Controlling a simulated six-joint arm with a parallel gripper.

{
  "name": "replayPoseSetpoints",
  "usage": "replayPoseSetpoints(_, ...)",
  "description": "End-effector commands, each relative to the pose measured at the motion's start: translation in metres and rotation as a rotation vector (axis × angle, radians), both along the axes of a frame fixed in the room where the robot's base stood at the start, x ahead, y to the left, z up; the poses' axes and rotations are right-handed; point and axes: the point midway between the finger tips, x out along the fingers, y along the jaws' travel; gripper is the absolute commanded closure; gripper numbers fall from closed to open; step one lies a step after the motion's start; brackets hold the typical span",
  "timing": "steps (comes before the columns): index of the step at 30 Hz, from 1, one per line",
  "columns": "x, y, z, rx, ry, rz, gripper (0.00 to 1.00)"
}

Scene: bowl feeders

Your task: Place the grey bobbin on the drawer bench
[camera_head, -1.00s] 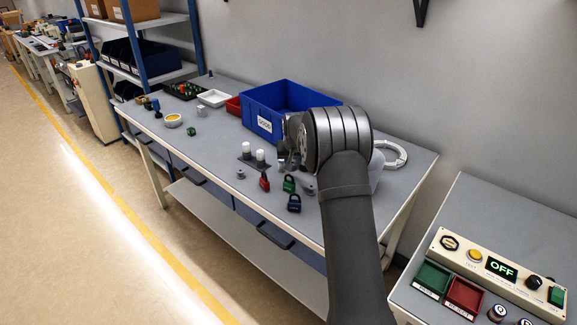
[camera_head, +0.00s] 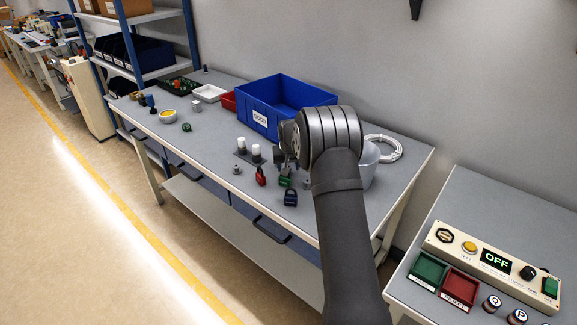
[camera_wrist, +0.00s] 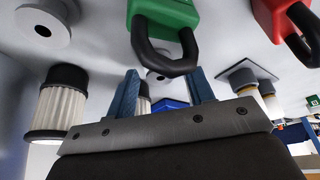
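The drawer bench (camera_head: 215,140) is a long grey-topped table with blue drawers under its front. Small grey bobbin-like pieces stand on it: one near the front edge (camera_head: 237,169), one right of the padlocks (camera_head: 306,183), and one farther back (camera_head: 196,106). In the wrist view, a round grey flange with a dark hole (camera_wrist: 43,24) shows at upper left, and a similar piece (camera_wrist: 160,79) shows beyond the fingertips. My gripper (camera_head: 286,172) points down low over the bench by the green padlock (camera_head: 285,182). Its two blue fingers (camera_wrist: 164,84) are apart, with nothing held between them.
A blue bin (camera_head: 257,100) stands behind. A control panel (camera_head: 492,262) is on the separate right bench.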

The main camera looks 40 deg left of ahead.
Motion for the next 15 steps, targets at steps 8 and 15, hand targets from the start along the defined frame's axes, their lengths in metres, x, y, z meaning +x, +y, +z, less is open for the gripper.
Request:
replayPoseSetpoints(8, -0.002, -0.002, 0.012, 0.001, -0.001, 0.000, 0.52)
replayPoseSetpoints(15, -0.014, -0.014, 0.054, 0.003, -0.003, 0.000, 0.52)
